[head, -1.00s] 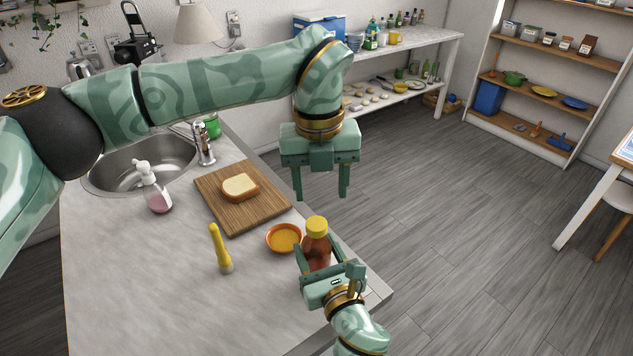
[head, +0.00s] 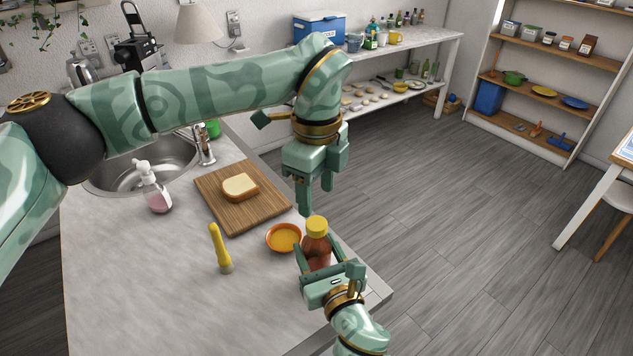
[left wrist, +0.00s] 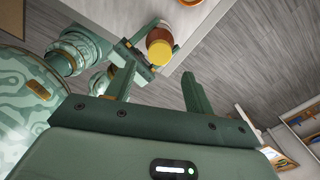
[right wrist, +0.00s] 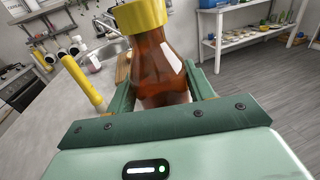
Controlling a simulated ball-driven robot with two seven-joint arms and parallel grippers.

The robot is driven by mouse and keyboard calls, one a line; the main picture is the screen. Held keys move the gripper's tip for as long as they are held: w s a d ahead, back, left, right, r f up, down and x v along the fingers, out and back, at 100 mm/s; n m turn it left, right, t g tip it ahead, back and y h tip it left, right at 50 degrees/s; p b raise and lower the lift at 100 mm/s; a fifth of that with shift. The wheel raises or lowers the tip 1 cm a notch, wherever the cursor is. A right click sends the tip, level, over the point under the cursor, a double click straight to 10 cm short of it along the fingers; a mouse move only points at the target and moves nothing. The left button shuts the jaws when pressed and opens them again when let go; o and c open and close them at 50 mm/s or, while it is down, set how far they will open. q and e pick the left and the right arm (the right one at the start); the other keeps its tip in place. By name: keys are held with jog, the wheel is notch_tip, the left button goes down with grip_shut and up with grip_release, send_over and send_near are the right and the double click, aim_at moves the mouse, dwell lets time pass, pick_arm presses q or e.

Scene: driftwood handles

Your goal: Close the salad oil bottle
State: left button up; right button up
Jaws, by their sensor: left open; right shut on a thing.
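The salad oil bottle (head: 316,249) is brown with a yellow cap (head: 316,225) sitting on its top; how tightly the cap sits cannot be told. It stands upright at the counter's right edge. My right gripper (head: 328,262) is shut around the bottle's body; the bottle also shows large in the right wrist view (right wrist: 158,62). My left gripper (head: 316,198) is open and empty, above the bottle and pointing down. In the left wrist view the cap (left wrist: 159,51) lies beyond the open fingers (left wrist: 158,90).
An orange bowl (head: 284,238) is just left of the bottle. A cutting board (head: 240,214) with bread (head: 240,187), a soap dispenser (head: 154,190) and a sink lie farther back.

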aim_at(316, 223)
pick_arm(q)
notch_tip(316, 223, down, 7)
dwell(0.3)
jog(key=c, duration=1)
